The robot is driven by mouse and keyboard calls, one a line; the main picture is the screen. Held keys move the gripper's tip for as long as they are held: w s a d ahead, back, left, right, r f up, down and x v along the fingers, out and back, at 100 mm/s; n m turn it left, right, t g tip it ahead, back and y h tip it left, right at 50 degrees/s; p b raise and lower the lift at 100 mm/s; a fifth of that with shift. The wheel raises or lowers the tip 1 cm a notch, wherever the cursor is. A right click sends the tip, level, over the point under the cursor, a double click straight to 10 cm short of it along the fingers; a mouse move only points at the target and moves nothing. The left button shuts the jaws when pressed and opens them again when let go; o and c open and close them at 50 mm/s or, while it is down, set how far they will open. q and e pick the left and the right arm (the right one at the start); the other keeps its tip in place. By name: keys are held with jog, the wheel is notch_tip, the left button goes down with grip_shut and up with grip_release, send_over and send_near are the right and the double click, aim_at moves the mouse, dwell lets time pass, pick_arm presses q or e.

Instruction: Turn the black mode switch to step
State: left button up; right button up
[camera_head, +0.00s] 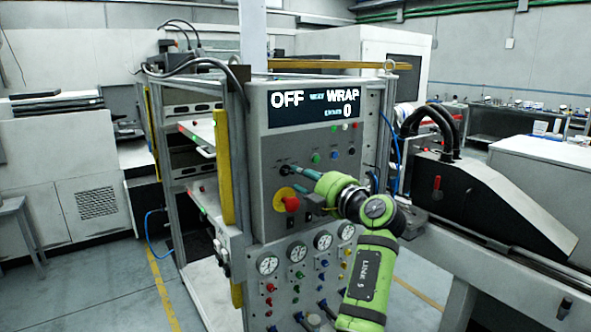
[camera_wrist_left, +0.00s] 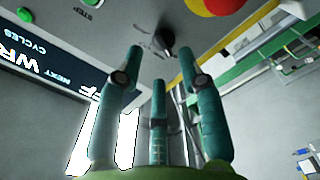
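The black mode switch (camera_head: 284,170) is a small dark knob on the grey control panel (camera_head: 262,150). It also shows in the wrist view (camera_wrist_left: 163,41), top centre, just beyond my fingertips. My left gripper (camera_head: 299,179) is in front of the panel, close to the switch, with teal fingers pointing at it. In the wrist view its three fingers (camera_wrist_left: 160,66) are spread apart with nothing between them, and the knob appears past their tips. Contact cannot be told. The display (camera_head: 313,105) above reads OFF, NEXT WRAP, with a counter at 0. My right gripper is not in view.
A red emergency button (camera_head: 291,203) on a yellow disc sits just below the switch. Small coloured buttons (camera_head: 333,155) are to the right, and several gauges (camera_head: 297,251) and valves are below. A yellow-edged frame (camera_head: 224,165) borders the panel's left.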

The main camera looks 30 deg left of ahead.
aim_at(291, 172)
pick_arm(q)
jog(key=p+x, duration=0.1)
jog(key=x, duration=0.3)
jog(key=shift+r+p, duration=0.15)
jog(key=shift+p, duration=0.15)
jog(key=shift+a, duration=0.2)
jog(key=shift+w, duration=0.1)
grip_shut()
jog(key=shift+f, duration=0.25)
